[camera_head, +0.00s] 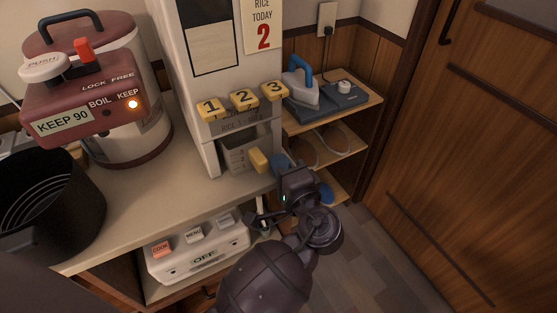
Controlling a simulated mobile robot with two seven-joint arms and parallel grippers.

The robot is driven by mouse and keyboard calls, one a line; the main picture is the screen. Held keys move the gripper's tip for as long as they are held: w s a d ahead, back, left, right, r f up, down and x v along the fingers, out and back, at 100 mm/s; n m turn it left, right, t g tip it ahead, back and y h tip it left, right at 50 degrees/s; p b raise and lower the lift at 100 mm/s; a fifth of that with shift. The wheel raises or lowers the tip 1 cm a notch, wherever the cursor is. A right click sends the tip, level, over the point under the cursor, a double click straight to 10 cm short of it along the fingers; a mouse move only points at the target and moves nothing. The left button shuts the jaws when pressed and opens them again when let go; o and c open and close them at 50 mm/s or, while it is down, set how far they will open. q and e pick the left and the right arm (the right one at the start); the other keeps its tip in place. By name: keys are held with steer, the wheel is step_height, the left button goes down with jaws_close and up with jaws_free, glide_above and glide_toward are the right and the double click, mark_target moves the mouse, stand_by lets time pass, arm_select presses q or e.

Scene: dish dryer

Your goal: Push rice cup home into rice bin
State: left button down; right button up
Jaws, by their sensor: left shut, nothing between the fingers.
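The rice bin (183,85) is a tall white cabinet on the counter, with yellow keys 1, 2 and 3 on its front. The rice cup (237,155), pale and boxy, sits in the opening at the bin's foot. A yellow handle (258,160) sticks out from its front. How deep the cup sits is hard to tell. My left gripper (282,165) is shut and empty, just to the right of the yellow handle. Whether it touches the handle is unclear, and its fingertips are partly hidden. My right gripper is not in view.
A white button box (200,255) sits below. At right, a shelf (365,97) holds a blue-handled iron (300,90). Floor is clear beyond.

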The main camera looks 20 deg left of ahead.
arm_select(q)
steer(key=shift+a, duration=0.15)
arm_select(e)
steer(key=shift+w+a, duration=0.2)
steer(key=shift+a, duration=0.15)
arm_select(q)
steer(key=shift+a+r, duration=0.1)
steer(key=shift+a+r+p, duration=0.2)
steer(key=shift+a+p, duration=0.35)
steer(key=shift+a, duration=0.15)
steer(key=shift+s+a, duration=0.1)
steer(key=shift+a, duration=0.15)
steer(key=shift+f, duration=0.2)
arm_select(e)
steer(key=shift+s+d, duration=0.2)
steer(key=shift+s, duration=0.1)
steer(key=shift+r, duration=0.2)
